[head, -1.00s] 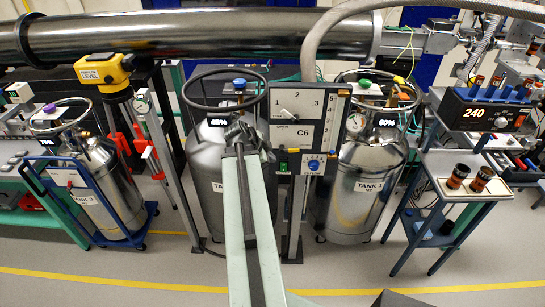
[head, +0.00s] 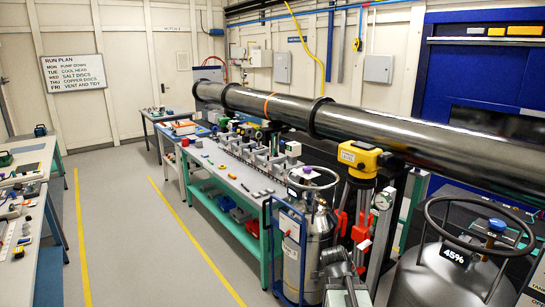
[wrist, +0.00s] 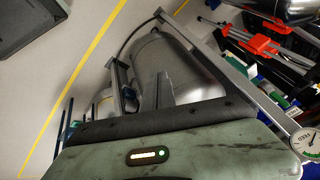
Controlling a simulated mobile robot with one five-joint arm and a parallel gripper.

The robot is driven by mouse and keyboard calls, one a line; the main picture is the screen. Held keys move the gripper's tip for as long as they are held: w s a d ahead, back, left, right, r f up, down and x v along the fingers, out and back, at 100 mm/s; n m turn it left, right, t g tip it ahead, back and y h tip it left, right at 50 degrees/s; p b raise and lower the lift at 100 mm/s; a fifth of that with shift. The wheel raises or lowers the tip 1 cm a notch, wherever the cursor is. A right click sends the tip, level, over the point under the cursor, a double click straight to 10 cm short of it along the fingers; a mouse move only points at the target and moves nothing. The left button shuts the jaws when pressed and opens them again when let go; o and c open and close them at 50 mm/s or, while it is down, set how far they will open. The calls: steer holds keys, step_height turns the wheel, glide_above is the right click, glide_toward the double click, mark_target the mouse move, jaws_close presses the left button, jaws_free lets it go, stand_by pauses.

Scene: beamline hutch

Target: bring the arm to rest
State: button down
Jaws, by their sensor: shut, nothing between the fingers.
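My gripper (head: 338,262) is at the bottom of the head view, right of centre, with a short piece of my pale green arm below it. It stands in front of the blue-framed cart tank (head: 318,238) and left of the large steel tank marked 45% (head: 450,275). In the wrist view my gripper (wrist: 165,88) points at a steel tank (wrist: 190,68). Its fingers are together and hold nothing. Whether it touches anything behind it I cannot tell.
A long steel pipe (head: 400,128) crosses above the tanks. A red-clamped stand with a yellow box (head: 357,158) is just behind my gripper. A workbench (head: 225,172) runs along the middle. The grey floor (head: 140,235) between yellow lines is clear. A gauge (wrist: 305,141) is close in the wrist view.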

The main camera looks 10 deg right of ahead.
steer(key=s+a+f+n+g+y, duration=0.1)
steer(key=a+n+y, duration=0.1)
steer(key=a+n, duration=0.8)
steer(key=s+a+f+n+g+y, duration=0.1)
steer(key=a+f+n+y, duration=0.1)
steer(key=a+n, duration=0.8)
steer(key=a+y, duration=0.1)
steer(key=a, duration=0.4)
steer(key=shift+s+a+f+b, duration=0.25)
steer(key=shift+s+a+b, duration=0.05)
steer(key=shift+s, duration=0.1)
